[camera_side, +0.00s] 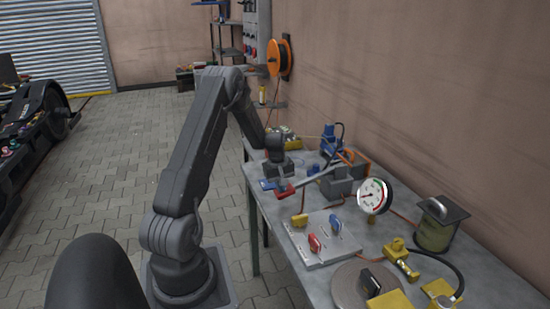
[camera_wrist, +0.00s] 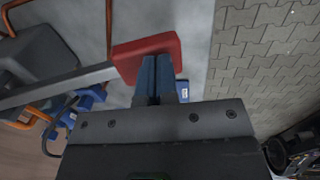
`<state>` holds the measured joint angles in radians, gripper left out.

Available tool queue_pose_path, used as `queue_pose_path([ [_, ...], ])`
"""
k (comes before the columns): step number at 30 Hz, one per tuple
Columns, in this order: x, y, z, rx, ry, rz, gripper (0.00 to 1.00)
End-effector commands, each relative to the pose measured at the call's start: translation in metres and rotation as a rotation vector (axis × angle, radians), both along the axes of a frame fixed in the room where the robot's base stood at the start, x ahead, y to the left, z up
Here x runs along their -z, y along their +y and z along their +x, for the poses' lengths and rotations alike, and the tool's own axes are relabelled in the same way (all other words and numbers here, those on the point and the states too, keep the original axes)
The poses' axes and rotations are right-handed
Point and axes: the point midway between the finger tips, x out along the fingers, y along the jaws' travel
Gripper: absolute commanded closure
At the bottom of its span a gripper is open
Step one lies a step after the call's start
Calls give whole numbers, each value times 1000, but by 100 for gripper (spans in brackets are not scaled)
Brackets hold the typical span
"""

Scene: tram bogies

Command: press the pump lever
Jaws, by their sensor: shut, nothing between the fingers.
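The pump lever is a grey bar ending in a red grip (camera_side: 285,189). In the side view it reaches out from the grey pump block (camera_side: 338,186) toward the table's left edge, sloping down to the grip. In the wrist view the bar comes in from the left and the red grip (camera_wrist: 145,52) lies right at my fingertips. My gripper (camera_side: 272,184) has blue fingers, shut and empty, pointing down close to the grip. In the wrist view the fingers (camera_wrist: 155,65) overlap the grip's lower right part. I cannot tell whether they touch it.
A round gauge (camera_side: 372,196) stands in front of the pump block. A panel (camera_side: 322,246) with red, blue and yellow knobs lies nearer on the grey table (camera_side: 262,206). A canister (camera_side: 436,228) and yellow fittings (camera_side: 398,252) are to the right. Open floor lies left of the table.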

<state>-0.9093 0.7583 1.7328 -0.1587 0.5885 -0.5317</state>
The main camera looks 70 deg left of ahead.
Motion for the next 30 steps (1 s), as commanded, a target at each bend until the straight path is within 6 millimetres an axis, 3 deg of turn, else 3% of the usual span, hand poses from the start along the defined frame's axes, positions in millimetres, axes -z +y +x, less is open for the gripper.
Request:
queue_pose_path([
  [9, -74, 2, -21, -1, -9, 9, 100],
  [15, -108, 2, -32, 0, -9, 8, 100],
  [21, -123, 2, -37, 0, -8, 6, 100],
  [30, -125, 2, -37, 0, -8, 6, 100],
])
